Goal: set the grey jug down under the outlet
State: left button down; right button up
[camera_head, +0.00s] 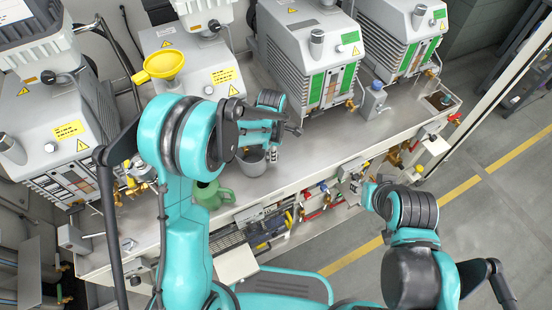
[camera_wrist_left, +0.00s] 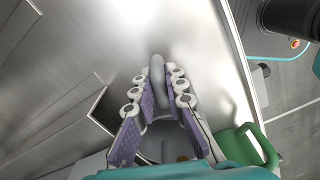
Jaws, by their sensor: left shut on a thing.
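The grey jug (camera_head: 252,162) stands upright near the front edge of the steel bench, partly covered by my left arm in the head view. My left gripper (camera_head: 271,138) is at its right side. In the left wrist view the left gripper (camera_wrist_left: 159,90) has its purple-padded fingers on either side of the jug's grey handle (camera_wrist_left: 157,66), shut on it. I cannot tell whether the jug's base touches the bench. The outlet above the jug is hidden behind my arm.
A green jug (camera_head: 212,195) stands close by at the bench's front edge. A yellow funnel (camera_head: 164,65) sits on the pump (camera_head: 195,75) behind. Other pumps (camera_head: 318,50) line the bench. Bare steel bench top (camera_head: 318,145) lies right of the grey jug.

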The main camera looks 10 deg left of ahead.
pick_arm(q)
jog(key=shift+f, duration=0.35)
dwell(0.3)
jog(key=c, duration=1.5)
grip_release()
jog(key=shift+r, duration=0.1)
notch_tip(320, 180, up, 12)
jog(key=shift+f, duration=0.1)
notch_tip(320, 180, up, 12)
jog(key=p, duration=0.9)
jog(key=shift+s, duration=0.1)
